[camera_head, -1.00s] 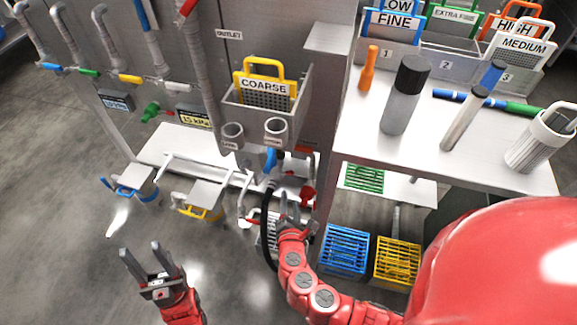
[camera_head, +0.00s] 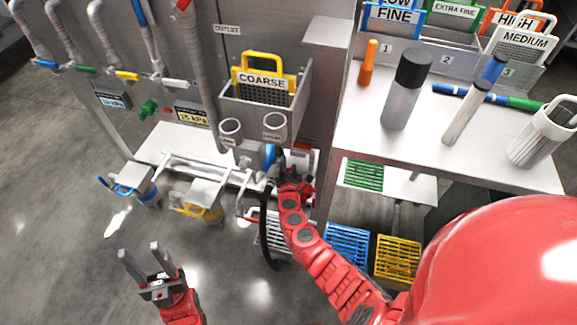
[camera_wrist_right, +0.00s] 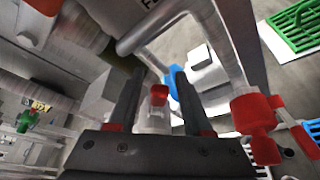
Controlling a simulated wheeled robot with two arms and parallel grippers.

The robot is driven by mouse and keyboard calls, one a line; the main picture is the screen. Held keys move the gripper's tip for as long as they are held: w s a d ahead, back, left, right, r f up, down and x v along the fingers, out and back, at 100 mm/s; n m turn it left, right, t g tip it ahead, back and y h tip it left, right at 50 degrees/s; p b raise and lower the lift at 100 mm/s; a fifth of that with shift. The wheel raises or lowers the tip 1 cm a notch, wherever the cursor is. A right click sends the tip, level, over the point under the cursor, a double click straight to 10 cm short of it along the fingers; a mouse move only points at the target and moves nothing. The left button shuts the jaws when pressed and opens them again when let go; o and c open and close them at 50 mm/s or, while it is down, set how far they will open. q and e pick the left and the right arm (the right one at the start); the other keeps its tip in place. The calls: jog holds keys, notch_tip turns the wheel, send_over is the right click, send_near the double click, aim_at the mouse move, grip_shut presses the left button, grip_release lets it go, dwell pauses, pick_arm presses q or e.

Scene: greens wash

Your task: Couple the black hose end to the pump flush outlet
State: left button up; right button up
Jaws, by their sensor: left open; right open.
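The black hose (camera_head: 264,228) hangs in a curve below the machine in the head view, its upper end near a blue part (camera_head: 268,157). My right gripper (camera_head: 283,166) reaches in beside that blue part, to the right of the hose; its fingers are partly hidden there. In the right wrist view its fingers (camera_wrist_right: 155,88) are apart, with a red-tipped pale fitting (camera_wrist_right: 157,97) and a blue part (camera_wrist_right: 173,84) seen between or beyond them. I cannot tell which fitting is the pump flush outlet. My left gripper (camera_head: 140,262) is open and empty over the floor.
A grey bin holding the yellow COARSE screen (camera_head: 262,80) hangs above the right gripper. A steel table (camera_head: 440,165) with bottles stands to the right. Blue and yellow racks (camera_head: 347,245) sit below it. A red-handled fitting (camera_wrist_right: 253,112) is close right of the right fingers.

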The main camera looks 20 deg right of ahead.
jog(key=shift+w, duration=0.25)
jog(key=shift+d, duration=0.1)
grip_shut()
jog(key=shift+b, duration=0.4)
jog(key=shift+s+a+r+m+t+h+b, duration=0.2)
jog(key=shift+m+h+b, duration=0.25)
jog(key=shift+h+b, duration=0.9)
jog(key=shift+s+f+m+t+h+b, duration=0.2)
jog(key=shift+m+h+b, duration=0.3)
jog(key=shift+b, duration=1.65)
jog(key=shift+s+a+r+m+t+h+b, duration=0.1)
jog(key=shift+s+m+h+b, duration=0.3)
jog(key=shift+h+b, duration=0.9)
jog(key=shift+s+a+m+h+b, duration=0.1)
jog(key=shift+m+h+b, duration=0.45)
jog(key=shift+b, duration=1.5)
